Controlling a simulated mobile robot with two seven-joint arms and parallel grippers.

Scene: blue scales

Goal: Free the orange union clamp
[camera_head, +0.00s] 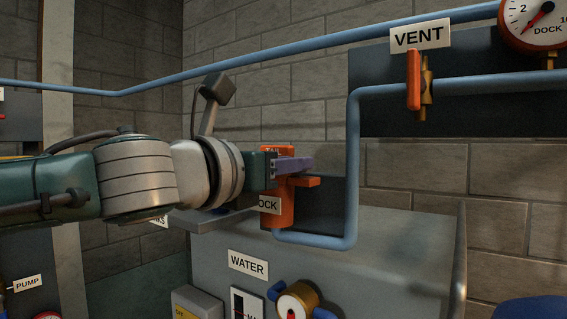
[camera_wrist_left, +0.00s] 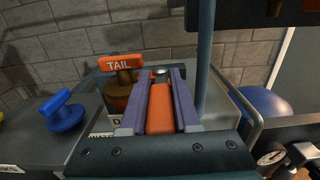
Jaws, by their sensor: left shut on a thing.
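The orange clamp (camera_head: 284,212) stands at the lower end of the blue pipe, above the grey cabinet. A label partly hidden, reading "OCK", is beside it. My left gripper (camera_head: 294,165) comes in from the left, and its purple fingers are at the clamp's top. In the left wrist view the gripper (camera_wrist_left: 161,88) has its two fingers shut on both sides of an orange bar (camera_wrist_left: 160,112), which appears to be part of the clamp. The fingers and gripper body hide part of the clamp in the head view. My right gripper is not in view.
The blue pipe (camera_head: 353,165) rises close to the right of the clamp. An orange vent lever (camera_head: 413,80) hangs at upper right. An orange "TAIL" handle (camera_wrist_left: 120,63) and blue knob (camera_wrist_left: 65,113) stand beyond the gripper.

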